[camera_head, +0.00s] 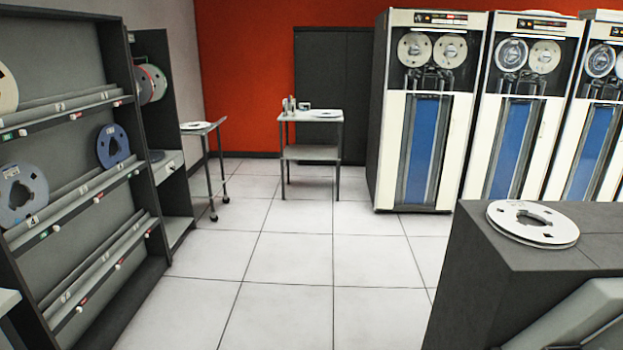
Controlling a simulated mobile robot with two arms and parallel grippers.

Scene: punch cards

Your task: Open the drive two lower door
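Three tape drives stand in a row at the back right: the left one (418,105), the middle one (517,95) and a right one (592,120), cut off by the picture edge. I cannot read which is drive two. Each has two reels at the top and a tall lower front with a blue panel; the middle drive's lower front (512,140) appears closed. A dark cabinet hides the feet of the middle and right drives. Neither of my grippers is in view.
A dark cabinet (490,265) with a tape reel (532,223) on top blocks the lower right. A reel rack (70,190) lines the left. A small table (311,117) and a cart (197,127) stand further back. The tiled floor (290,255) between is clear.

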